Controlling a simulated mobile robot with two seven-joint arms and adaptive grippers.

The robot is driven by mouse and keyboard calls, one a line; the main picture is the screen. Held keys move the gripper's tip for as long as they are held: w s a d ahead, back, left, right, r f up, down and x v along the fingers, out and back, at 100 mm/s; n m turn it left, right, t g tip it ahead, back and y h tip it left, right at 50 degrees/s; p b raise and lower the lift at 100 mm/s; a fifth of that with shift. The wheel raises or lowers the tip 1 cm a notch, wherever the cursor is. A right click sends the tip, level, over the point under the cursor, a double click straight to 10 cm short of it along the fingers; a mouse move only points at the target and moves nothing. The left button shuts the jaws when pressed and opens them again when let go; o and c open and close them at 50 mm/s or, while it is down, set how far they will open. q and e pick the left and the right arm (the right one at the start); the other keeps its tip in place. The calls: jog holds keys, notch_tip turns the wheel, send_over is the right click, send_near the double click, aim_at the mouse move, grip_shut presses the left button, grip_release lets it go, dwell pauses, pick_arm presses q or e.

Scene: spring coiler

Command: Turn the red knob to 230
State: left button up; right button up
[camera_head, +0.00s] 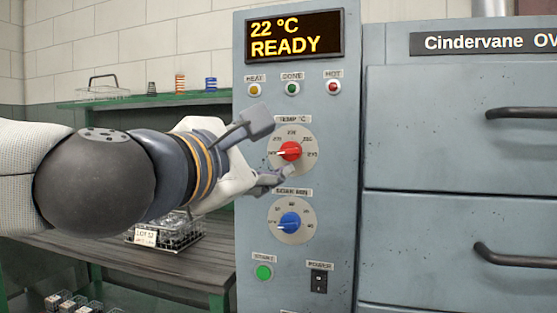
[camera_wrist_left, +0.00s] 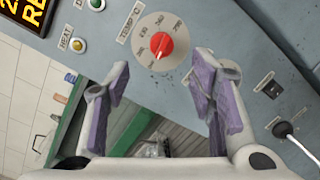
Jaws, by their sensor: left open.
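The red knob (camera_head: 290,151) sits on the TEMP °C dial of the grey control panel, its white pointer to the left in the head view. The knob also shows in the left wrist view (camera_wrist_left: 161,48), in the middle beyond the fingertips. My left gripper (camera_head: 267,150) is open in front of the panel. One finger is above the knob's level and one below, and the knob shows uncovered between them. The left wrist view shows nothing between the fingers (camera_wrist_left: 162,75); they appear short of the knob. My right gripper is in neither view.
The display (camera_head: 293,36) reads 22 °C READY. A blue knob (camera_head: 290,223) on the SOAK MIN dial lies just below. The green START button (camera_head: 264,272) and black POWER switch (camera_head: 319,281) are lower. Oven drawers with dark handles (camera_head: 515,255) stand right; a workbench (camera_head: 190,262) is left.

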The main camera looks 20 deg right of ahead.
aim_at(287, 150)
pick_arm(q)
jog(key=p+x, duration=0.1)
jog(key=x, duration=0.8)
jog(key=c, duration=1.2)
